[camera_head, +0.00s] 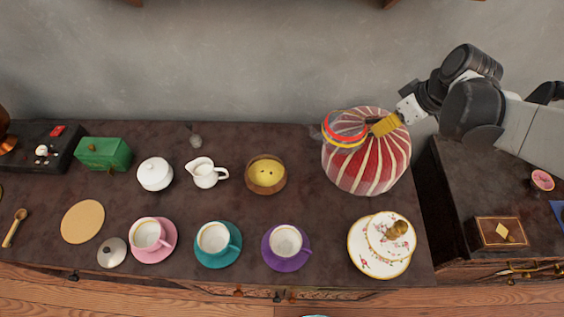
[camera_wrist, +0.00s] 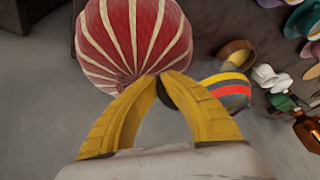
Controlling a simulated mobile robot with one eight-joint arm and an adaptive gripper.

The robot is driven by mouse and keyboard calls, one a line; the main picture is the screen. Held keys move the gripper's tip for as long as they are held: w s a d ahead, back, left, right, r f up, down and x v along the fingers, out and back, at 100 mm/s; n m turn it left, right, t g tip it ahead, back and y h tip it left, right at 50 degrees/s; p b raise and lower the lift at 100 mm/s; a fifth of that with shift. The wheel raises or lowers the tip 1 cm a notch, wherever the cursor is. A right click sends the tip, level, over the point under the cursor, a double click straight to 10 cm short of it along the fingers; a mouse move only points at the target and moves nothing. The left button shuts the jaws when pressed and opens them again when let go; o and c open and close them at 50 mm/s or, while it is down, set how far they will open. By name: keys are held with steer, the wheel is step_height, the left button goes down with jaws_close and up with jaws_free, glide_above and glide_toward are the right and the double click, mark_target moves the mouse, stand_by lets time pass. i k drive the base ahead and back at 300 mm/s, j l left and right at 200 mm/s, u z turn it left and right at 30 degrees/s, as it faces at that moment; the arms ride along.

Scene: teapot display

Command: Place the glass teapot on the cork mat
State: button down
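The round tan cork mat (camera_head: 83,221) lies bare at the left of the dark tabletop. A large red-and-white striped cosy (camera_head: 368,165) stands at the table's right; what is under it is hidden. It also fills the top left of the wrist view (camera_wrist: 130,35). My gripper (camera_head: 385,124) is at the top of the cosy.
Across the table are a wooden bowl (camera_head: 266,176), white creamer (camera_head: 206,173), sugar bowl (camera_head: 155,174), green box (camera_head: 104,153), several cups on saucers and a floral plate (camera_head: 370,262).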

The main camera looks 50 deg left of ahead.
mark_target(83, 220)
steer(key=u, duration=1.55)
steer(key=k+j+z, duration=0.15)
steer(key=j, duration=0.35)
steer(key=j+z, duration=0.15)
steer(key=j, duration=0.35)
steer(key=k+j+z, duration=0.15)
steer(key=j, duration=0.35)
steer(key=k+j+z, duration=0.15)
steer(key=j, duration=0.3)
steer(key=k+j+z, duration=0.15)
steer(key=j, duration=0.3)
steer(key=k+j+z, duration=0.15)
steer(key=j, duration=0.25)
steer(key=k+j+z, duration=0.2)
steer(key=k+j, duration=0.15)
